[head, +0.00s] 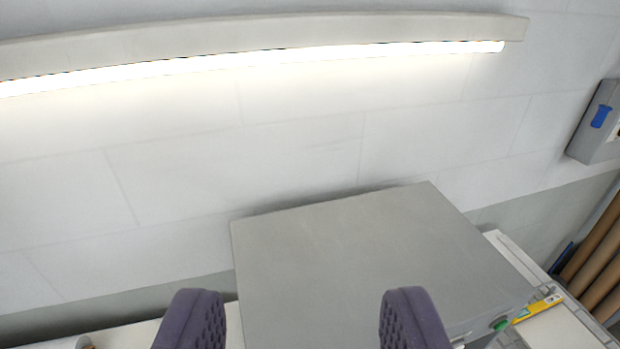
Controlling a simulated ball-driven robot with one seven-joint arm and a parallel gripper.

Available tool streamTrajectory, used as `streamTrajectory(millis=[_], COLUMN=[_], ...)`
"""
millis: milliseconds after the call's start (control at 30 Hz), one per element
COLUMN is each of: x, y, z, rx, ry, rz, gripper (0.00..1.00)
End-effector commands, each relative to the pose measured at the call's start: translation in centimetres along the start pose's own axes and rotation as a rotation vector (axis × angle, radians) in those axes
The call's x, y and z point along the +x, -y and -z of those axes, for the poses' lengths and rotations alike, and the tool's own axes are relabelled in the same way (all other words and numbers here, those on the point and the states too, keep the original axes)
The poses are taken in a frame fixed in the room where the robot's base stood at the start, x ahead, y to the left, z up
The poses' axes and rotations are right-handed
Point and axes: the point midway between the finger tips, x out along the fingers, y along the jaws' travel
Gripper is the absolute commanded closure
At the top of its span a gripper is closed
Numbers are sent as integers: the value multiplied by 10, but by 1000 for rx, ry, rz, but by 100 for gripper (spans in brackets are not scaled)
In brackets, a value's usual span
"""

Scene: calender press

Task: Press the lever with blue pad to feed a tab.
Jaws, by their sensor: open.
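A grey box (594,128) is fixed to the wall at the far right, cut off by the picture's edge. A small blue piece (601,116) sits on its face; it may be the blue pad, but I cannot make out a lever's shape. No tab can be told. My gripper (303,312) is at the bottom middle, its two dark purple fingers wide apart with nothing between them. It is far to the left of and below the blue piece in the picture, touching nothing that I can see.
A large grey flat-topped housing (350,250) stands ahead, behind the fingers. A yellow tool (538,309) and a green knob-like part (500,324) are at its lower right. Brown rolls (598,262) stand at the right edge. A lit lamp (260,58) runs along the white wall.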

Motion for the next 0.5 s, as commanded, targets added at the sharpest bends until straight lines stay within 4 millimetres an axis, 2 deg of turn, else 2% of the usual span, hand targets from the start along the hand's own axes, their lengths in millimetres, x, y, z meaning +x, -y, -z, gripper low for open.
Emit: streamTrajectory(millis=[33,233,500], x=[0,0,0], y=[0,0,0], z=[1,2,1], rx=[0,0,0], ry=[0,0,0], rz=[0,0,0], gripper=[54,100,100])
